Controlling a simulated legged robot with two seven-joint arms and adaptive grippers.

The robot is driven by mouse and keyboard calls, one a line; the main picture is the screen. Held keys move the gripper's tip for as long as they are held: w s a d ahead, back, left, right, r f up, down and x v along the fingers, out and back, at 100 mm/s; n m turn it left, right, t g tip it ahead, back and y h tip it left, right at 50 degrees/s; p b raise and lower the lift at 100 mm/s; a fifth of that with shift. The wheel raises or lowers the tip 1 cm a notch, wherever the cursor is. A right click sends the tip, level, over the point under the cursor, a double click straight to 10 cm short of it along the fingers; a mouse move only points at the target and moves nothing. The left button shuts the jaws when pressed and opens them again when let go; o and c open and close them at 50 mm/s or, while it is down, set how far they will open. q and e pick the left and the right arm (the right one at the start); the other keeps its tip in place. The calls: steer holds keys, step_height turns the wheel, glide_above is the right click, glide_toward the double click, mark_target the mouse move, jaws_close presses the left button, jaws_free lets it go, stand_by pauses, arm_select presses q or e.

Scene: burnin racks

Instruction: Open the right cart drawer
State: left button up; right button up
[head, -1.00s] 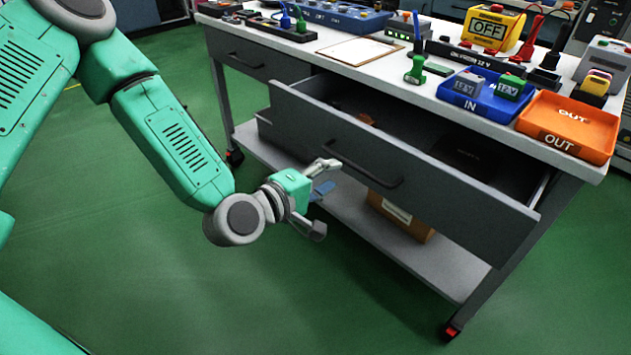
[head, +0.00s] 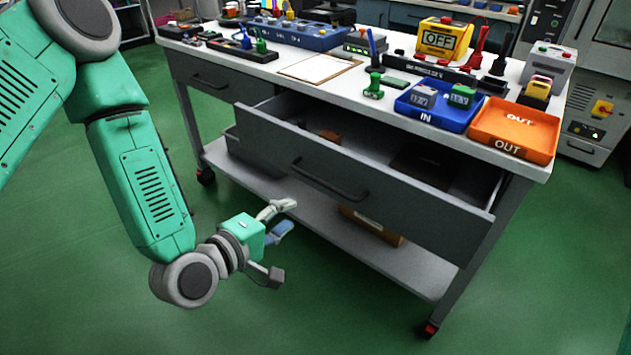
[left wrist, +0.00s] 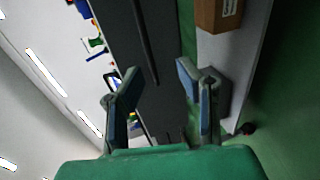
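The right cart drawer (head: 350,172) is pulled well out from the cart, and its inside shows from above. Its dark bar handle (head: 328,183) is on the front face. My left gripper (head: 285,218) is in front of and below the drawer, left of the handle and apart from it. In the left wrist view the left gripper (left wrist: 158,88) has its fingers spread with nothing between them, and the drawer front (left wrist: 150,50) lies beyond. My right gripper is in neither view.
The cart top (head: 375,95) carries a blue IN tray (head: 425,117), an orange OUT tray (head: 545,130), a clipboard (head: 318,67) and a yellow OFF meter (head: 440,38). The left drawer (head: 215,83) is closed. A cardboard box (head: 372,226) sits on the lower shelf (head: 410,268). Green floor in front is clear.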

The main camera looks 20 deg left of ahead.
mark_target(328, 187)
arm_select(q)
steer(key=shift+h, duration=0.3)
steer(key=x, duration=0.4)
steer(key=r+x, duration=0.1)
steer(key=x, duration=0.3)
steer(key=r+x, duration=0.1)
steer(key=x, duration=0.3)
steer(key=shift+w+d, duration=0.25)
steer(key=shift+d, duration=0.1)
steer(key=shift+w, duration=0.15)
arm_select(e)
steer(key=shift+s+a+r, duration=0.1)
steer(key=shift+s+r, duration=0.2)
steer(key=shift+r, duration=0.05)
arm_select(q)
steer(key=shift+d, duration=0.1)
jaws_close()
